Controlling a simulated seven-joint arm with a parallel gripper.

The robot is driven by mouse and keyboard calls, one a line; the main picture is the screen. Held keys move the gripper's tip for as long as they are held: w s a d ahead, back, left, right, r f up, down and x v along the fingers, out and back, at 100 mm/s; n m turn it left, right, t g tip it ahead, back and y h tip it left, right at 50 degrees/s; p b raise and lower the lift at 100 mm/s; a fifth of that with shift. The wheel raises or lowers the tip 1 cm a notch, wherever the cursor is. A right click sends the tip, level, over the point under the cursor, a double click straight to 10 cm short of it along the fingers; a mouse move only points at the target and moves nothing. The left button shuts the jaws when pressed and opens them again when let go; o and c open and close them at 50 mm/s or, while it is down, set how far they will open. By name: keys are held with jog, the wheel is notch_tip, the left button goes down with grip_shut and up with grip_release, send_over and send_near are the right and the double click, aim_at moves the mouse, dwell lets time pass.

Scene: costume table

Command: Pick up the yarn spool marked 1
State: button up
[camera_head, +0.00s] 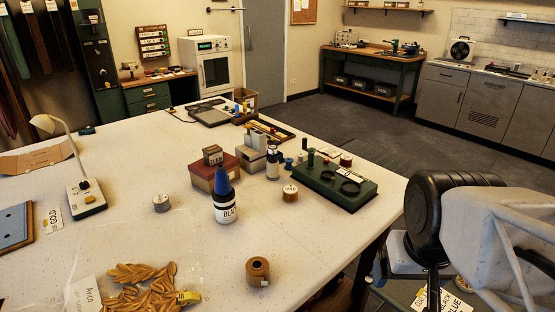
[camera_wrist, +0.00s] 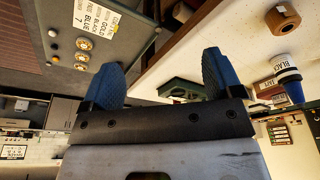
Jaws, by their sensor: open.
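Several spools stand on the white table (camera_head: 130,160) in the head view. A copper-brown spool with a pale top (camera_head: 290,193) stands near the middle, left of the green tray. A grey spool (camera_head: 161,203) is farther left. A red-brown spool (camera_head: 346,160) and a small blue spool (camera_head: 288,163) are by the green tray. I cannot read a number 1 on any of them. My gripper (camera_wrist: 162,75) shows its two blue fingers wide apart with nothing between them in the wrist view. In the head view my arm is at the right edge, away from the spools.
A blue-capped bottle (camera_head: 226,205), a dark red box (camera_head: 201,173) and the green tray (camera_head: 330,183) crowd the middle. A brown tape roll (camera_head: 258,270) is at the front, beside gold leaves (camera_head: 145,290) in a clear bag. A lamp (camera_head: 85,195) stands left. The front right tabletop is clear.

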jog(key=c, duration=0.4)
jog(key=shift+o, duration=0.2)
jog(key=w+a+r+t, duration=0.1)
jog(key=w+t, duration=0.1)
jog(key=w, duration=0.7)
jog(key=w+a+r+t, duration=0.2)
jog(key=w, duration=0.7)
jog(key=n+t+y, duration=0.5)
jog(key=t+y, duration=0.3)
jog(key=t, duration=0.2)
send_over(274, 149)
notch_tip(274, 149, down, 5)
jog(key=shift+w+a, duration=0.1)
jog(key=shift+w, duration=0.05)
